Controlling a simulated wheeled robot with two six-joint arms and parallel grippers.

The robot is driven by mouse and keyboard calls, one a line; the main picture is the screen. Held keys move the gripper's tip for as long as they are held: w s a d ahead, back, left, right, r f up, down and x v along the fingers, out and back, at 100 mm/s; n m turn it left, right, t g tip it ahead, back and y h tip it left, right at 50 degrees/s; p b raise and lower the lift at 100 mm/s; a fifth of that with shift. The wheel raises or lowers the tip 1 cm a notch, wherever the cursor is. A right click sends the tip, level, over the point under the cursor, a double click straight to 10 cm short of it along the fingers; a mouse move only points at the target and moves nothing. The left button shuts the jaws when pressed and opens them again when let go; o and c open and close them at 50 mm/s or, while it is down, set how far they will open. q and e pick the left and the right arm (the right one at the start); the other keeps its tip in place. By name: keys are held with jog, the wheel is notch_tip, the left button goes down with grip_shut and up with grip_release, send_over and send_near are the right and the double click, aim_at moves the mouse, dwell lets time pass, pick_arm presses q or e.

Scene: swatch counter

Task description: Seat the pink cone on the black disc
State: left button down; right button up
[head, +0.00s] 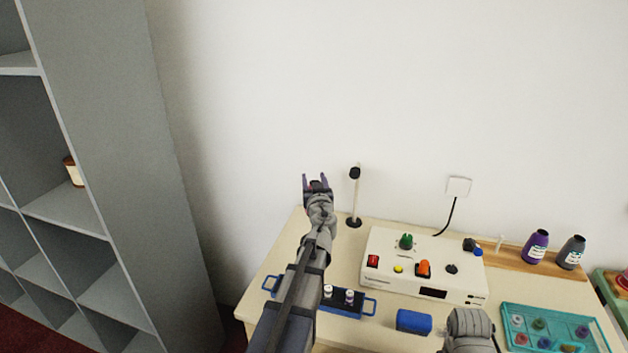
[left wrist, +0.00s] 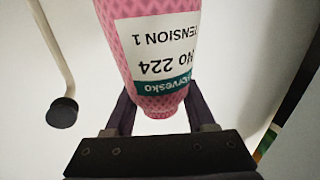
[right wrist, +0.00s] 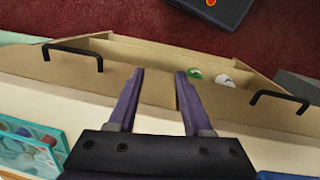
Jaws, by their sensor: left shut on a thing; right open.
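The pink cone (left wrist: 155,60) has a white and green label and fills the top middle of the left wrist view. My left gripper (head: 315,183) is shut on it, with a dark finger on either side near its narrow lower end. In the head view the cone is mostly hidden by my arm. Just right of this gripper stands a pale post with a black round foot (head: 354,222) and a black round piece (head: 355,173) on top. One black round end (left wrist: 62,111) shows at left in the left wrist view, apart from the cone. My right gripper (right wrist: 160,75) is open and empty.
A white control box (head: 385,278) with coloured knobs stands right of the post. A blue rack (head: 369,306) and blue cylinder (head: 413,321) lie in front. Bottles (head: 536,247) and a teal tray (head: 510,309) are at right. An open drawer (right wrist: 130,54) is below my right gripper.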

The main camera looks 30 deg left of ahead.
pick_arm(q)
jog(key=shift+f, duration=0.2)
notch_tip(320, 180, down, 11)
jog(key=b, duration=1.1)
dwell(0.9)
dwell(0.4)
jog(key=shift+c, duration=0.8)
grip_release()
jog(key=shift+r, duration=0.1)
notch_tip(320, 180, up, 10)
jog(key=p, duration=0.9)
jog(key=shift+p, duration=0.3)
